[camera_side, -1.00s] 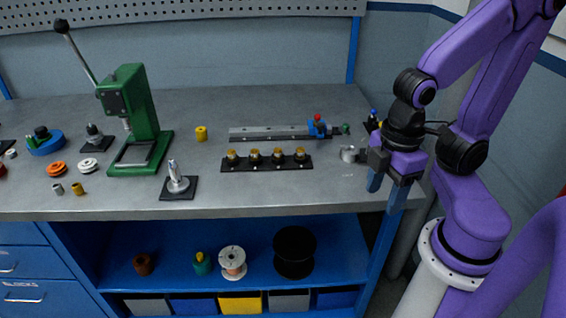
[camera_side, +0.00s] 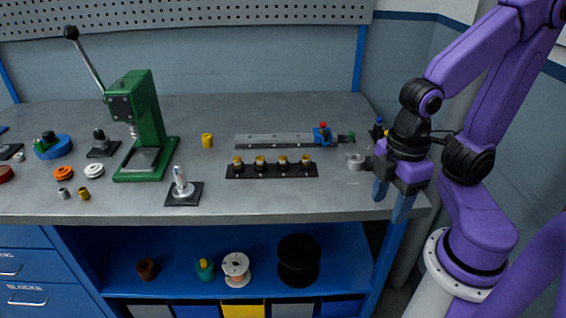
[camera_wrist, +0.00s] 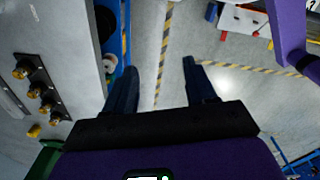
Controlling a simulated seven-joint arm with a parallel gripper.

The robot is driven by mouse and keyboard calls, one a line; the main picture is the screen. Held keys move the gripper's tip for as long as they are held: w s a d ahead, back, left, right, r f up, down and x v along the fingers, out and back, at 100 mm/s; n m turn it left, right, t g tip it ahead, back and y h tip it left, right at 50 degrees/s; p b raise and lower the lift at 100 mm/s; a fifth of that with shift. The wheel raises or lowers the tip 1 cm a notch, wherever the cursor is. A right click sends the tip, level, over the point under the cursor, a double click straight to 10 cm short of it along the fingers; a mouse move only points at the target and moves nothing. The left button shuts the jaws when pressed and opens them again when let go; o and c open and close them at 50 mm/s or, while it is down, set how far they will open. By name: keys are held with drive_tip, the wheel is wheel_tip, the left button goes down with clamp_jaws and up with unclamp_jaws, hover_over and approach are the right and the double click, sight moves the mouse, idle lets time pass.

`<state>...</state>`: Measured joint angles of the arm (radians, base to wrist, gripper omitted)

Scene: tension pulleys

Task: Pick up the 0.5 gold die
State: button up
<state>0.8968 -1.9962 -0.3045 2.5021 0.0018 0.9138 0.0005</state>
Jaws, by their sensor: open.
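Several gold dies stand upright in a row on a black rack (camera_side: 272,172) on the grey bench. They are the leftmost die (camera_side: 238,163), two middle dies (camera_side: 260,163) (camera_side: 282,163) and the rightmost die (camera_side: 305,162). No size marks are readable, so I cannot tell which is 0.5. The rack also shows at the left of the wrist view (camera_wrist: 40,76), with gold dies (camera_wrist: 23,68) on it. My gripper (camera_side: 391,198) is open and empty, pointing down beyond the bench's right end, apart from the dies. In the wrist view its fingers (camera_wrist: 158,75) have only floor between them.
A metal rail (camera_side: 285,140) with a blue and red piece lies behind the rack. A grey cylinder (camera_side: 355,161) sits between rack and gripper. A green press (camera_side: 148,125), a black-based post (camera_side: 183,188) and a yellow cylinder (camera_side: 207,141) stand left.

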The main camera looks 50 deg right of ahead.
idle(0.4)
drive_tip(key=n+t+h, duration=0.6)
drive_tip(key=n+h, duration=0.5)
drive_tip(key=h, duration=0.2)
approach(283, 157)
drive_tip(key=x, duration=0.6)
drive_tip(key=shift+s+d+r, duration=0.15)
drive_tip(key=shift+s+d, duration=0.05)
drive_tip(key=shift+s, duration=0.05)
drive_tip(key=shift+y, duration=0.3)
drive_tip(key=shift+x, duration=3.1)
drive_tip(key=shift+w+a, duration=0.15)
drive_tip(key=shift+c, duration=0.2)
clamp_jaws()
